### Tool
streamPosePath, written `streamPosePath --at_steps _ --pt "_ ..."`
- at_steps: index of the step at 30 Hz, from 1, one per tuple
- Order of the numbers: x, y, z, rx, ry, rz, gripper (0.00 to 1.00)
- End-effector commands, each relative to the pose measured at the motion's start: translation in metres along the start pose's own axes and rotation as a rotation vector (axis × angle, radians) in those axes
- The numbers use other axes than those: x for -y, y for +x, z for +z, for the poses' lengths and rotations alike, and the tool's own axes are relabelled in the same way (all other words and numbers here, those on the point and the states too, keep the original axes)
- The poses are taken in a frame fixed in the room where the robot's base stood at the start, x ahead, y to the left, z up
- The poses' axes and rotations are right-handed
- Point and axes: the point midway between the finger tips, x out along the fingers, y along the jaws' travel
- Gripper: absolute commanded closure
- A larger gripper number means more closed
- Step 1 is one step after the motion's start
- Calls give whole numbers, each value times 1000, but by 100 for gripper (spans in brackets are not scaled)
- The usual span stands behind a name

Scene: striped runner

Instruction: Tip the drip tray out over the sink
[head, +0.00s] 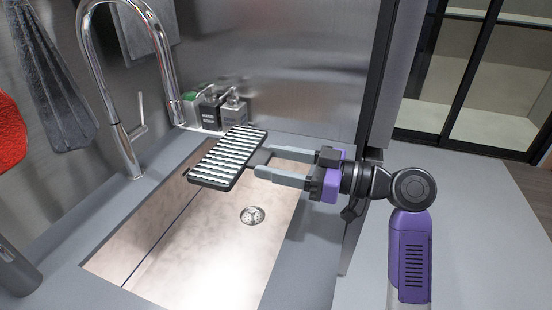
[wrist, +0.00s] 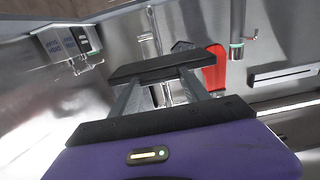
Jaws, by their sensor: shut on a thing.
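The drip tray (head: 228,157) is a black rectangle with pale slats across its top. It is in the air over the back part of the sink (head: 215,240), slats showing in the head view; I cannot tell its exact tilt. My gripper (head: 262,161) reaches in from the right and is shut on the tray's near right side. In the wrist view the tray (wrist: 155,68) is a dark bar seen edge-on across the ends of my fingers (wrist: 160,90). The sink has a pale basin with a round drain (head: 252,215). Any contents of the tray are not visible.
A chrome faucet (head: 134,150) arches at the sink's left. Pump bottles (head: 210,108) stand behind the tray near the steel wall. A grey towel (head: 60,95) and a red item (head: 10,130) hang at left. Grey counter (head: 310,250) borders the sink on the right.

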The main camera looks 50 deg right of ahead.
Motion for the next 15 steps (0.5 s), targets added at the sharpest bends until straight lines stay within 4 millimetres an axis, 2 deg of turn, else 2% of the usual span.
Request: streamPosePath --at_steps 5,8,15 --pt "0 0 20 -1 0 0 94" --pt "0 1 10 17 -1 -1 94" --pt "0 3 3 73 0 -1 94"
